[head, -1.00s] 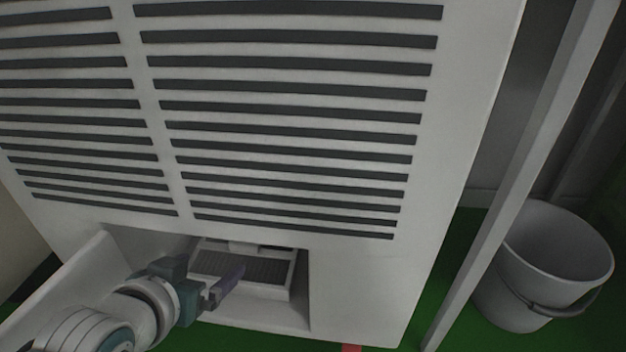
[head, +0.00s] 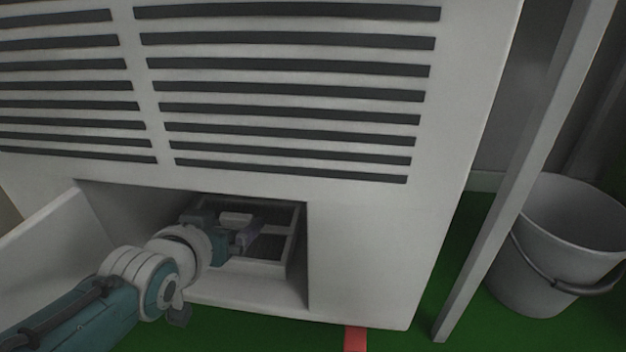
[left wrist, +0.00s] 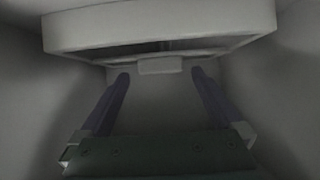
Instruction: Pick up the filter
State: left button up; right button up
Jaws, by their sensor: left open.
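The filter (head: 271,217), a white frame with a dark mesh, sits inside the low opening of a white cabinet. In the left wrist view the white rim of the filter (left wrist: 160,28) fills the top, with a small light tab (left wrist: 160,65) at its near edge. My left gripper (head: 241,231) is inside the opening, in front of the filter, and hides part of it. In the left wrist view its two fingers (left wrist: 160,74) are apart, one on each side of the tab, with gaps to it. My right gripper is not in view.
The slatted white cabinet front (head: 370,225) surrounds the opening, whose walls stand close around my left gripper. An open flap (head: 38,238) is at the left. A grey post (head: 510,190) and a grey bucket (head: 545,265) stand at the right on the green floor.

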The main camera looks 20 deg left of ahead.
pick_arm(q)
jog(key=shift+w+a+f, duration=0.15)
jog(key=shift+w+f, duration=0.25)
jog(key=shift+w, duration=0.1)
jog(key=shift+w+a+r, duration=0.1)
jog(key=shift+w+r, duration=0.05)
jog(key=shift+w, duration=0.1)
jog(key=shift+c, duration=0.2)
jog(key=shift+s, duration=0.1)
jog(key=c, duration=1.4)
jog(key=shift+r, duration=0.15)
